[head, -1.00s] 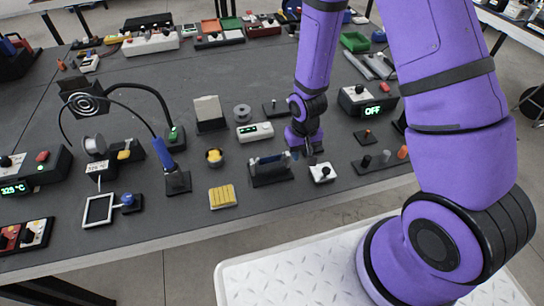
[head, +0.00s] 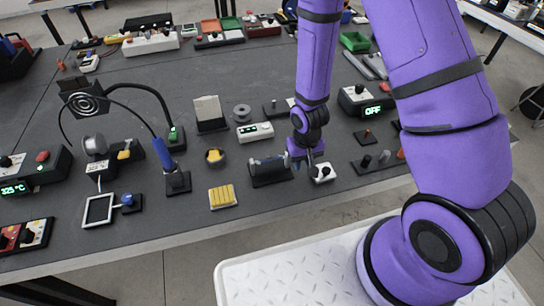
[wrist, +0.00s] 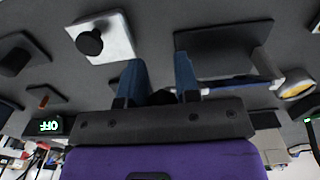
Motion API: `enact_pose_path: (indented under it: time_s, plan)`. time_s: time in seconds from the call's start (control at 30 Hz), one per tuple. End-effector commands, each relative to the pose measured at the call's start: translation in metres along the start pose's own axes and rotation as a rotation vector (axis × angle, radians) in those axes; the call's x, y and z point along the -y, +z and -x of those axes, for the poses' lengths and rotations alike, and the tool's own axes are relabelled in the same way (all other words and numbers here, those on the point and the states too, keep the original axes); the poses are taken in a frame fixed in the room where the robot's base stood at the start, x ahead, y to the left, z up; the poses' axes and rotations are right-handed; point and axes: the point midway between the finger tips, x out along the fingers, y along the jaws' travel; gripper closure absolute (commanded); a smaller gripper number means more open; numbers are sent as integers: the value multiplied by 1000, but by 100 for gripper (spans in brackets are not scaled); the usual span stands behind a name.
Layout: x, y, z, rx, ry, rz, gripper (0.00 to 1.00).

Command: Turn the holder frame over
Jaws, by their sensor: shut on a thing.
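The holder frame (head: 268,160) appears to be the slim blue-grey piece carried between posts on a black stand (head: 270,179) near the table's front edge. In the wrist view the holder frame (wrist: 238,83) is seen nearly edge-on, running right from my fingers, above the dark base (wrist: 215,45). My gripper (head: 299,163) is at its right end. In the wrist view my gripper (wrist: 160,82) has its two blue fingers around a small dark part, which seems to be the frame's end knob. The fingers hide the near post and most of that part.
A white box with a black knob (head: 322,173) stands close to the right of my gripper. A grey device with a green display (head: 255,132) lies behind the stand. A yellow ribbed block (head: 222,196) is at front left. Free tabletop lies before the stand.

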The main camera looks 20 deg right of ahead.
Motion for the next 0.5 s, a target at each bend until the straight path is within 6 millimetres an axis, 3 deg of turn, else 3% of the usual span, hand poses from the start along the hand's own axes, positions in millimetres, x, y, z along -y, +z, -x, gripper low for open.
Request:
enact_pose_path:
  time_s: [0.5]
  plan:
    - [0, 6, -16, -1, 0, 0, 76]
